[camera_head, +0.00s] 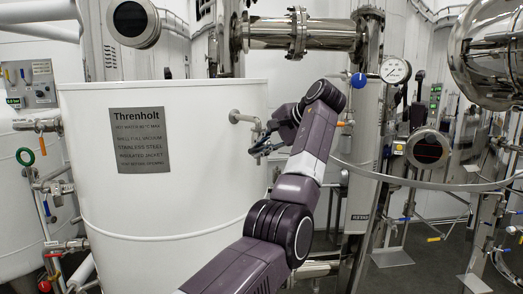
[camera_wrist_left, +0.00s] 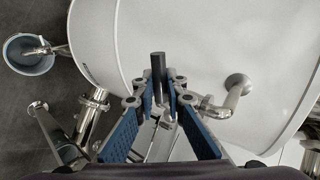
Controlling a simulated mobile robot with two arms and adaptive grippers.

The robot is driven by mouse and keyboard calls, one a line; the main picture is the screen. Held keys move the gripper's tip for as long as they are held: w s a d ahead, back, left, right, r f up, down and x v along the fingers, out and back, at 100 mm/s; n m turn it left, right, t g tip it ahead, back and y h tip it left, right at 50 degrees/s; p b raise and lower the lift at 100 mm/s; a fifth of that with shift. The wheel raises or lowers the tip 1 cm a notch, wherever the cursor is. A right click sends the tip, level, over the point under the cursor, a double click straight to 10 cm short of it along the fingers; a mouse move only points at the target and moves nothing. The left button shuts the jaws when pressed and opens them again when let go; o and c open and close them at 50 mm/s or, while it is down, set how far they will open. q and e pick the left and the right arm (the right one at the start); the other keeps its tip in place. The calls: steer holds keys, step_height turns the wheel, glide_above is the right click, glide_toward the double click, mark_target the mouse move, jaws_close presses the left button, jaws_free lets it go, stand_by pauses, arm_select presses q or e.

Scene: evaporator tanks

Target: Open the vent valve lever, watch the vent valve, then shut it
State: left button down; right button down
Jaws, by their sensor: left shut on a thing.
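The vent valve pipe (camera_head: 240,117) comes out of the white tank's side, bends and runs down behind my left gripper (camera_head: 262,148). In the left wrist view the pipe stub (camera_wrist_left: 237,84) meets the tank at the right of the fingers. There my left gripper (camera_wrist_left: 161,92) has its blue-padded fingers closed around a lever with a dark, rod-like grip (camera_wrist_left: 158,68), which sticks out past the fingertips. The head view hides most of the lever and valve body behind the gripper. My right gripper is in neither view.
The large white tank (camera_head: 190,220) with a Threnholt plate (camera_head: 140,140) stands close to the left of my arm. A steel column with a gauge (camera_head: 396,70) and a blue knob (camera_head: 358,80) is at the right. A grey bucket (camera_wrist_left: 28,54) sits on the floor.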

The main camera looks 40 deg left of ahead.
arm_select(q)
steer(key=c, duration=2.1)
jaws_free()
steer(key=shift+s+a+f, duration=0.1)
steer(key=shift+f, duration=0.1)
steer(key=shift+o, duration=0.6)
steer(key=shift+a, duration=0.15)
steer(key=v, duration=1.2)
